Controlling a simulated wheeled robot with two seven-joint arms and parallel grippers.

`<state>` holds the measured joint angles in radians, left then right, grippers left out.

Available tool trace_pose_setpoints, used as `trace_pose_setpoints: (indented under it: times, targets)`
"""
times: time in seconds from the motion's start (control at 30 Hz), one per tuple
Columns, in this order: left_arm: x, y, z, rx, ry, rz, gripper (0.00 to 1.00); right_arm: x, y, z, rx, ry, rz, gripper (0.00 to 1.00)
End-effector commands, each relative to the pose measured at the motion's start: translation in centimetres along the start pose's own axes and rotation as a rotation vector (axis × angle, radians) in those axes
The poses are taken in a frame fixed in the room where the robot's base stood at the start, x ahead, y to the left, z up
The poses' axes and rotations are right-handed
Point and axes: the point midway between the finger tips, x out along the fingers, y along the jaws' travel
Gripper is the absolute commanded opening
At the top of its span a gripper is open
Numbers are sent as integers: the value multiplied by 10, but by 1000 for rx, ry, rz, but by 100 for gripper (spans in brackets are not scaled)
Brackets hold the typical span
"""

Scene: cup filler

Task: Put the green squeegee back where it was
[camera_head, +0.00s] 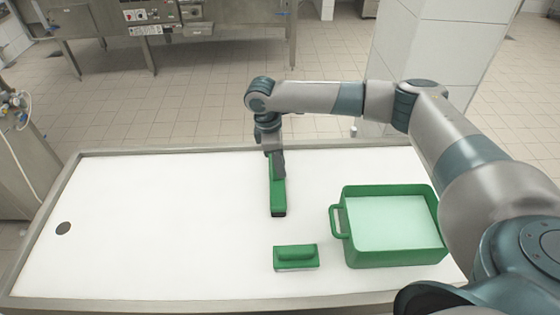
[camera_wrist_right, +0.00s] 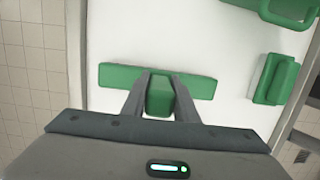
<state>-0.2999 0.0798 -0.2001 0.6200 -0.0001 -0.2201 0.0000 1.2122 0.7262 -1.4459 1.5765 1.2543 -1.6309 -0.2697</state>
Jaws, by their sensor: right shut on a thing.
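The green squeegee (camera_head: 277,196) is a long green bar with a dark end, seen over the far middle of the white table top. My right gripper (camera_head: 279,166) comes down on it from above. In the right wrist view the bar (camera_wrist_right: 196,87) runs sideways past the fingers, and its green handle sits between the two fingertips (camera_wrist_right: 159,76). The right gripper is shut on this handle. I cannot tell whether the squeegee touches the table or hangs just above it. My left gripper is in neither view.
A green bin (camera_head: 338,222) with pale contents stands at the table's right. A green handled block (camera_head: 296,257) lies left of it, near the front edge. The white table (camera_head: 150,220) is clear on the left, apart from a dark round hole (camera_head: 63,228). A raised metal rim borders it.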

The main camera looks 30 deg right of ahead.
Motion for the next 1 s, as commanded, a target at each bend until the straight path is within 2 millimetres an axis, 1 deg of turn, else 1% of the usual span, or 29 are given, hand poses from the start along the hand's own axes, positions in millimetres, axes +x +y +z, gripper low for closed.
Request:
trace_pose_setpoints:
  times: [0.3, 0.33, 0.4, 0.8, 0.87, 1.0]
  targets:
    - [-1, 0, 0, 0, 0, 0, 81, 2, 0, -1, -1, 1, 0, 0]
    - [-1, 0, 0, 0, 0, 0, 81, 2, 0, -1, -1, 1, 0, 31]
    - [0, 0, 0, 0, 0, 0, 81, 2, 0, -1, -1, 1, 0, 45]
    - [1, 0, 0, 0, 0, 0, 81, 0, 0, 0, -1, 0, 1, 45]
    - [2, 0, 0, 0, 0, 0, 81, -2, 0, 0, -1, 1, 1, 45]
    - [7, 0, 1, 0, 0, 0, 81, -15, 0, -1, -2, 3, 2, 45]
